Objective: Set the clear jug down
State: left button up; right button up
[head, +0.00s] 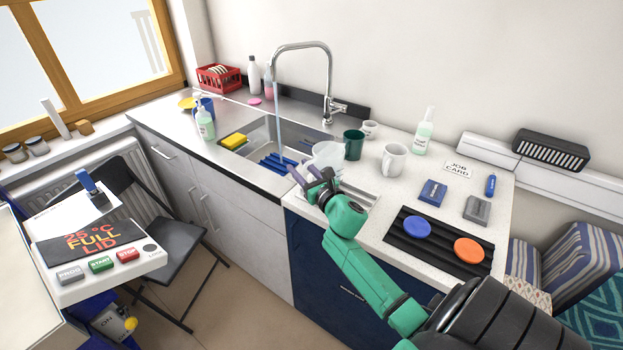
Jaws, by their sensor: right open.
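The clear jug (328,153) stands on the counter by the right edge of the sink. It is see-through, and its lower part is partly hidden behind my right gripper (301,176). My right gripper is open, just in front of the jug and to its left. I cannot tell whether its fingers touch the jug. My left gripper is not in view.
A dark green cup (353,144) stands close to the jug, with a white mug (394,160) to its right. The sink (285,137) holds a blue rack, and water runs from the tap (328,95). A black ribbed mat (440,241) bears blue and orange discs.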

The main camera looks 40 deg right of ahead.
jog(key=s, duration=0.3)
jog(key=s+b, duration=0.1)
jog(key=s, duration=0.3)
jog(key=s+a+b, duration=0.1)
jog(key=s, duration=0.2)
jog(key=shift+s+f, duration=0.1)
jog(key=shift+s, duration=0.6)
